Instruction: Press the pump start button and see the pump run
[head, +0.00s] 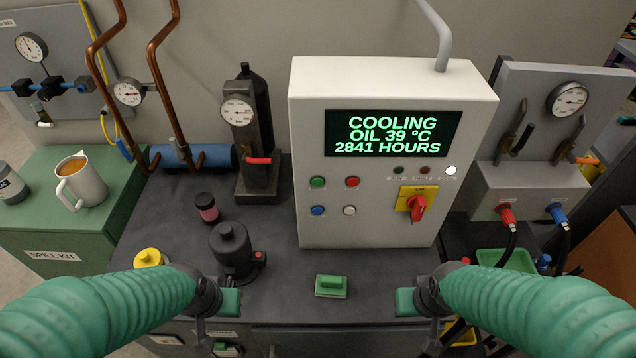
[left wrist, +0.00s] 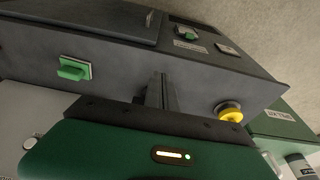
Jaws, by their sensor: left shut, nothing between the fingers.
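A white control cabinet (head: 365,225) stands at the back of the bench. Its screen (head: 393,134) reads "COOLING OIL 39 °C 2841 HOURS". Below it are a green button (head: 317,182), a red button (head: 352,182), a blue button (head: 317,210) and a white button (head: 349,210); their labels are not legible. A white lamp (head: 450,170) is lit; two lamps beside it look dark. My left gripper (head: 230,301) is shut and empty over the front left of the bench. My right gripper (head: 406,301) is at the front right, apart from the buttons; its jaw opening is unclear.
A red rotary switch (head: 417,207) sits on the cabinet. A green-topped block (head: 331,286) lies between my grippers. A black pot-like device (head: 232,250), a pink-banded bottle (head: 207,208) and a yellow-topped item (head: 148,258) stand left. The bench before the cabinet is mostly clear.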

